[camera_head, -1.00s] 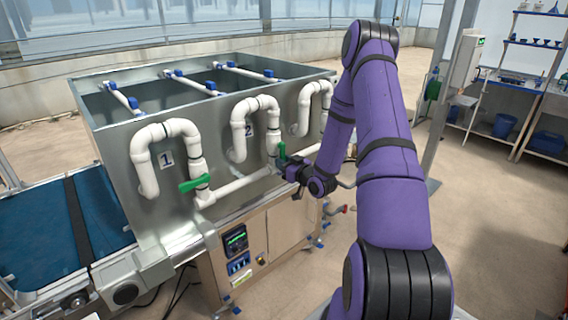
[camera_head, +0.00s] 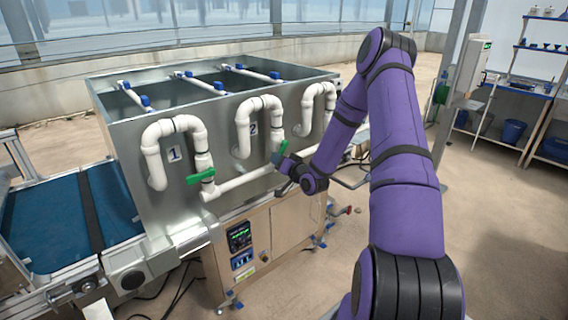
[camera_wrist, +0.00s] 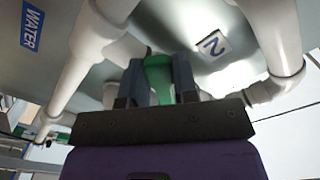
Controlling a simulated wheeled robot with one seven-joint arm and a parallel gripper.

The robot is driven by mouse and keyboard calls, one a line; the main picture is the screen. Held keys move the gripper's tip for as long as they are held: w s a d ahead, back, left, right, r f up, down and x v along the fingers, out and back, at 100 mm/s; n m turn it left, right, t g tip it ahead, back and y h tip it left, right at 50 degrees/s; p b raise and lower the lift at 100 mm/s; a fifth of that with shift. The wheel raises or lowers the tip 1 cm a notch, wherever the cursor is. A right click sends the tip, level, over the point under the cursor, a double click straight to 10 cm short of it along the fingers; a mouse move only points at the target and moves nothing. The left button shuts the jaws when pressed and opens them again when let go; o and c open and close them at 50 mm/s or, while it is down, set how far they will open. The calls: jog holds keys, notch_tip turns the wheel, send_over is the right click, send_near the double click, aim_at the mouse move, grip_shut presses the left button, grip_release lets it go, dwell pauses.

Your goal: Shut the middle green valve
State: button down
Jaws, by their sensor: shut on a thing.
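The middle green valve handle (camera_wrist: 158,76) is on the white pipe marked 2. In the wrist view it sits between the two fingers of my gripper (camera_wrist: 160,88), which is shut on it. In the head view my gripper (camera_head: 283,162) is at this valve, and a bit of the green handle (camera_head: 282,147) shows above the fingers. The handle's exact angle is hard to tell. The number 2 label (camera_wrist: 212,45) shows behind and to the right of the fingers.
A green valve (camera_head: 200,176) on pipe 1 stands to the left, its handle lying across the pipe. The metal tank (camera_head: 112,110) is behind the pipes. A control cabinet (camera_head: 285,228) is below. A blue conveyor belt (camera_head: 50,238) lies left. Open floor is at the right.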

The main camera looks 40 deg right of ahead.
jog(key=shift+s+a+r+m, duration=0.1)
jog(key=shift+a+r+m, duration=0.55)
jog(key=shift+m, duration=1.2)
jog(key=shift+w+a+r+m, duration=0.1)
jog(key=shift+a+r+m, duration=0.1)
jog(key=shift+r+m, duration=1.2)
jog(key=shift+s+a+r+m, duration=0.1)
jog(key=shift+a+r+m, duration=0.35)
jog(key=shift+m, duration=1.8)
jog(key=c, duration=0.9)
grip_release()
jog(key=s, duration=1)
jog(key=shift+s+d, duration=0.2)
jog(key=shift+s, duration=0.2)
